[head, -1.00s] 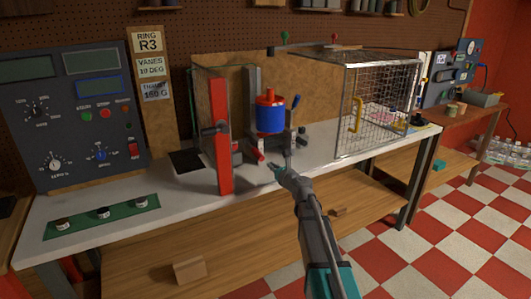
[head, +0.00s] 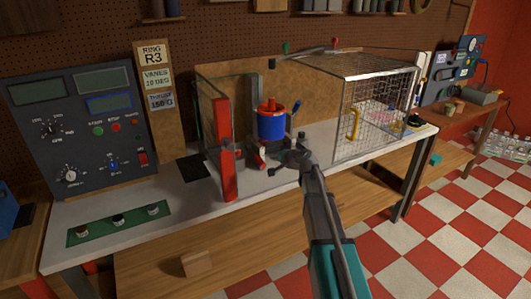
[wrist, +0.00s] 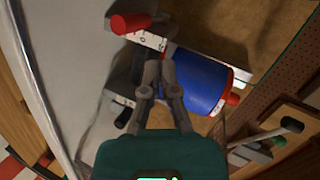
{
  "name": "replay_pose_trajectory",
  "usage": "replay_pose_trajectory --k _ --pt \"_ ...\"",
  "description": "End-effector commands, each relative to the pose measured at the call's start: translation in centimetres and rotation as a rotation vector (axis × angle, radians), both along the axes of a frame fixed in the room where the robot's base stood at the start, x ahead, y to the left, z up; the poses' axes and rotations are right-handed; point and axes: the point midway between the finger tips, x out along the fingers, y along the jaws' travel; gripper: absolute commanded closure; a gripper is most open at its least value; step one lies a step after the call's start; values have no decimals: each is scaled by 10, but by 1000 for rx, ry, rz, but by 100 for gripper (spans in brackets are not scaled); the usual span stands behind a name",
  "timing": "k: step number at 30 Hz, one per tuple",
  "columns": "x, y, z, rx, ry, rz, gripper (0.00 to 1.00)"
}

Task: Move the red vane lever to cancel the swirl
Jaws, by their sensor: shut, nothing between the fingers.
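The blue ducted rotor (head: 271,124) with a red top stands on the white bench behind a red upright post. My gripper (head: 290,158) is just in front of it and to the right of its base. In the wrist view my gripper (wrist: 163,68) is shut and empty, its fingertips close beside the blue duct (wrist: 200,82). A red lever knob (wrist: 132,22) on a white marked strip lies beyond the fingertips, up and to the left, apart from them. A black-tipped lever (wrist: 124,117) is left of the fingers. The red lever's far end is hidden.
A red post (head: 222,150) with clear panels stands left of the rotor. A wire mesh cage (head: 372,115) stands to the right. A control panel (head: 75,130) and a green strip with several knobs (head: 120,224) are at the left. The bench front is mostly clear.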

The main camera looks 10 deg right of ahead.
Motion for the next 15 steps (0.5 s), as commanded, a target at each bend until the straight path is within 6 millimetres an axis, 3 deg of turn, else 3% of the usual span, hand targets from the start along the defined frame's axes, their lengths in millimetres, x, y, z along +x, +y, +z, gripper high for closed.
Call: replay_pose_trajectory --k 1,15 --pt "1 -2 12 -79 -19 34 100" --pt "0 -20 40 -784 -184 413 100"
